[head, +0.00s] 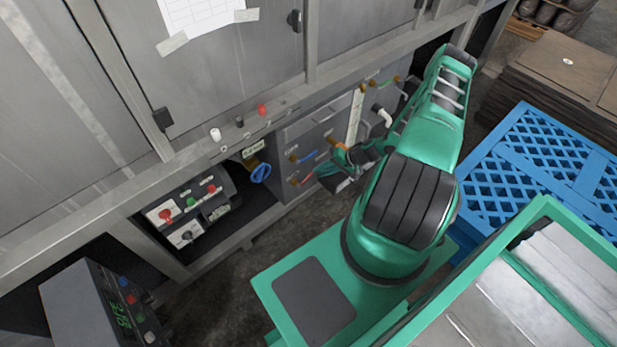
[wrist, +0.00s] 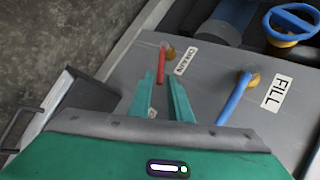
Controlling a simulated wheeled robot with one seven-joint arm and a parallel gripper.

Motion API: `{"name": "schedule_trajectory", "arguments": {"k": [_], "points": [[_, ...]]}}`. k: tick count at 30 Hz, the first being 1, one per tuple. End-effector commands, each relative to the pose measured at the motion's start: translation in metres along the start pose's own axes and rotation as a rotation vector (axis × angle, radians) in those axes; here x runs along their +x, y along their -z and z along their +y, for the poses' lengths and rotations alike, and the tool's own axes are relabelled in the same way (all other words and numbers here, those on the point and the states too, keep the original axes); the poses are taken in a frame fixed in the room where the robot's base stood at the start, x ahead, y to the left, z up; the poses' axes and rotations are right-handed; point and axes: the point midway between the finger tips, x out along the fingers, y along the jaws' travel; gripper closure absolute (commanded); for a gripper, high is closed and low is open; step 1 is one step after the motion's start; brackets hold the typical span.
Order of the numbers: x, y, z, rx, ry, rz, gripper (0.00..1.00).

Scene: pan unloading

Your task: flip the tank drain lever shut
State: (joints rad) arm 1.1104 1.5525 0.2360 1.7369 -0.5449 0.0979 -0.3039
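The drain lever (wrist: 161,66) is a short red handle on a brass valve beside a white DRAIN label (wrist: 187,62) in the wrist view. Its free end points toward my gripper (wrist: 161,79). My gripper is open, with its two teal fingers apart and their tips around the lever's free end. I cannot tell whether either finger touches it. In the head view the red drain lever (head: 305,180) shows low on the grey panel, just left of my gripper (head: 325,171), which is partly hidden by my arm.
A blue FILL lever (wrist: 235,98) stands close on the right in the wrist view. A blue handwheel (wrist: 292,20) is beyond it, also seen in the head view (head: 260,173). A control box (head: 188,212) sits left in the recess. A blue pallet (head: 545,150) lies at right.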

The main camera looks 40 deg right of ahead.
Motion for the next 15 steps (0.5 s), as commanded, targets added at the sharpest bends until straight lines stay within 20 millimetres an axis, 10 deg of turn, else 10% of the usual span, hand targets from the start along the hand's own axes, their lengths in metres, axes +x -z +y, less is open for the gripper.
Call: {"name": "schedule_trajectory", "arguments": {"k": [15], "points": [[0.071,0.000,0.000,0.000,0.000,0.000,0.82]]}}
